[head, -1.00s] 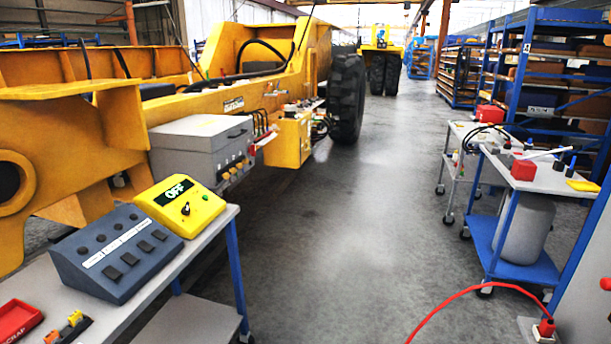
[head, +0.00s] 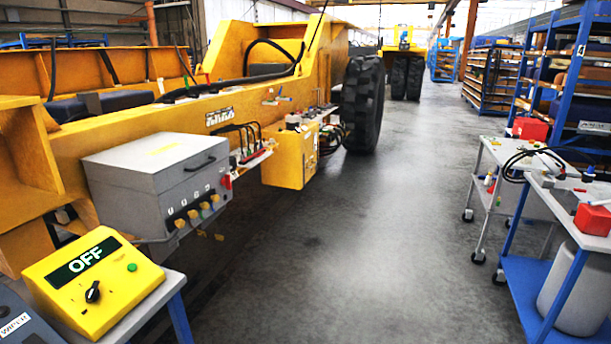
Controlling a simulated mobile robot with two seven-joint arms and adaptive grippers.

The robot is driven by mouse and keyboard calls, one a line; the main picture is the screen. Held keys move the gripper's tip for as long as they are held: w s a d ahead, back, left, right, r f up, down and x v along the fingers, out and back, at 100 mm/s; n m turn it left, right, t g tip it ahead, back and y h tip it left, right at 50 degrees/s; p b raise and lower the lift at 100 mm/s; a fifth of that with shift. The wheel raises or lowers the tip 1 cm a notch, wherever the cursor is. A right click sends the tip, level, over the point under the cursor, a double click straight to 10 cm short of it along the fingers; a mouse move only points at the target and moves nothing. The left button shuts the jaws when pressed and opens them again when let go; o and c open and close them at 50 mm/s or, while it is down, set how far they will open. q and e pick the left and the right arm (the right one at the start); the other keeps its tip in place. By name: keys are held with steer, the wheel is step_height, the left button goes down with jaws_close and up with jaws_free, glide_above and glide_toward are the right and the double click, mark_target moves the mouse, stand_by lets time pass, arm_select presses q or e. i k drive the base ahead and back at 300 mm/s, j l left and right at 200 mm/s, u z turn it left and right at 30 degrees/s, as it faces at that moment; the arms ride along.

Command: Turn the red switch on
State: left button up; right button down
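A small red part (head: 226,180) shows at the right end of the grey box on the yellow machine's side; it is too small to tell whether it is a switch or how it is set. A yellow control box (head: 92,284) at the lower left has a dark display reading "OFF", a black knob (head: 93,292) and a green button (head: 132,267). No clearly red switch shows on it. Neither of my grippers is in view.
The grey box (head: 155,172) with yellow knobs juts from the machine. The yellow box stands on a bench (head: 150,305). Carts (head: 535,265) with red boxes stand at the right. The floor (head: 370,230) between is clear.

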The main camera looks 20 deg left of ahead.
mark_target(227, 181)
steer(key=i+u, duration=0.1)
steer(key=i, duration=0.7)
steer(key=i+l+u, duration=0.1)
steer(key=i, duration=0.75)
steer(key=i+l+u, duration=0.15)
steer(key=i+u, duration=0.2)
steer(key=i+l+u, duration=0.65)
steer(key=j, duration=0.1)
